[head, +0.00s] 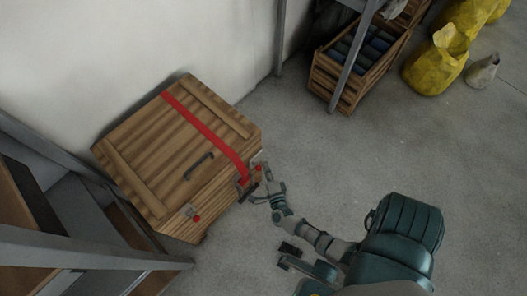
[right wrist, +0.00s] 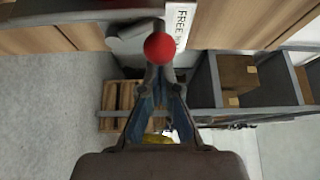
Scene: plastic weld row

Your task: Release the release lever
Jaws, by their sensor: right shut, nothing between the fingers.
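A wooden crate (head: 150,150) with a red strap (head: 205,130) across its lid stands against the wall in the head view. A small red knob (head: 258,168), which looks like the lever's end, sits near the crate's right corner. My right gripper (head: 254,196) is shut and empty just below it. In the right wrist view a round red knob (right wrist: 158,47) appears right at the tips of my right gripper (right wrist: 158,72); I cannot tell whether they touch. A dark, gripper-like end, seemingly my left gripper (head: 287,256), shows lower down; its jaws are unclear.
A second red knob (head: 196,218) is on a latch at the crate's front left. A grey-framed shelf (head: 90,257) stands at lower left. An open crate (head: 350,68) and yellow sacks (head: 436,64) stand at the back. The floor (head: 340,150) between is clear.

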